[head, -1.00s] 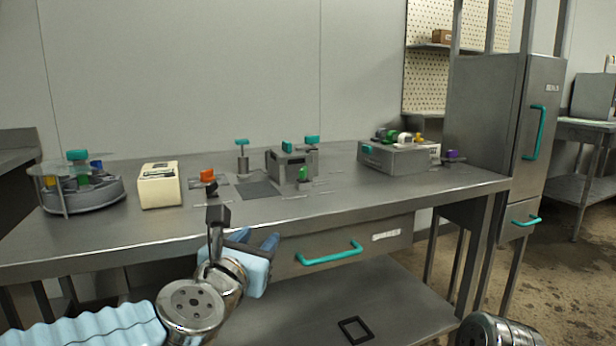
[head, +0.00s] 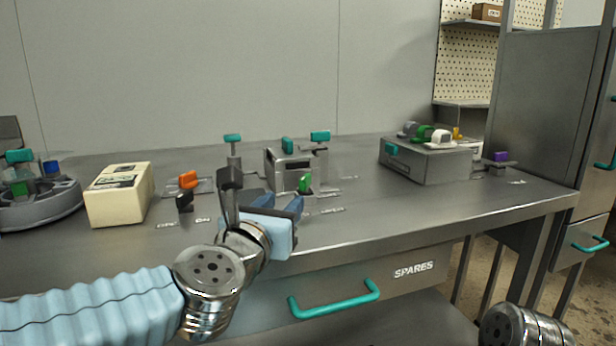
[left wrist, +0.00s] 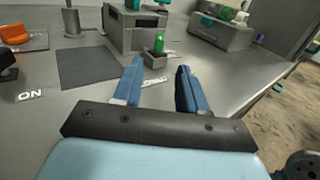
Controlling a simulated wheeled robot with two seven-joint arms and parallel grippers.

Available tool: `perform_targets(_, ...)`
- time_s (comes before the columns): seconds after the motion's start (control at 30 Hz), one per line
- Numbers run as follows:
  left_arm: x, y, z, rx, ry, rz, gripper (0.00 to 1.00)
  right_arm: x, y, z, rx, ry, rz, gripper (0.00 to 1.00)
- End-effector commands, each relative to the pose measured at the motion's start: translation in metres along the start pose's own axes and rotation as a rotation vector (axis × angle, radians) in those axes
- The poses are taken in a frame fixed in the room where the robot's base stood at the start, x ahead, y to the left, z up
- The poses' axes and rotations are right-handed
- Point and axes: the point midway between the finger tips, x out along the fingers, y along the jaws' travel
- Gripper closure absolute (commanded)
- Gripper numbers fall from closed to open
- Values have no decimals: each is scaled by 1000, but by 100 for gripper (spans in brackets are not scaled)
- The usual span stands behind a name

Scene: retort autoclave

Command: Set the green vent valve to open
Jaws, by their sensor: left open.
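The green vent valve (head: 305,183) is a small upright green handle on a low grey base at the front right of the grey metal box. It also shows in the left wrist view (left wrist: 159,43), ahead of and between my fingertips. A label (left wrist: 154,81) lies on the table in front of it, too blurred to read. My left gripper (head: 278,205) has blue fingers and is open and empty, above the table's front edge. In the left wrist view the fingers (left wrist: 159,68) are apart, short of the valve. My right gripper is not in view.
The grey box (head: 290,168) with teal handles stands behind the valve. An orange handle (head: 188,180), a black switch (head: 184,201) and a cream box (head: 119,195) are to the left. A grey case (head: 430,162) and a purple handle (head: 500,157) are to the right.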

Motion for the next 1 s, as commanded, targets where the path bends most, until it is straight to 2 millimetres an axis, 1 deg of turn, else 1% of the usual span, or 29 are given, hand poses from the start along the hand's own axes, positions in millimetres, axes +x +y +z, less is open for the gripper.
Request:
perform_targets(0.17,31,0,-1,2,3,0,58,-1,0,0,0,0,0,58)
perform_targets(0.4,88,0,0,1,3,0,58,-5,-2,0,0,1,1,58)
perform_targets(0.5,106,0,-1,1,2,1,58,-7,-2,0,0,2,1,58)
perform_targets(0.6,120,0,0,1,1,0,58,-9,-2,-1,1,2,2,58)
perform_targets(0.7,128,0,-1,1,2,0,58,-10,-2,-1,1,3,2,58)
perform_targets(0.8,132,0,-1,0,1,0,58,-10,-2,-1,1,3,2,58)
perform_targets(1.0,132,0,-1,1,1,0,58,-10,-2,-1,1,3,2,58)
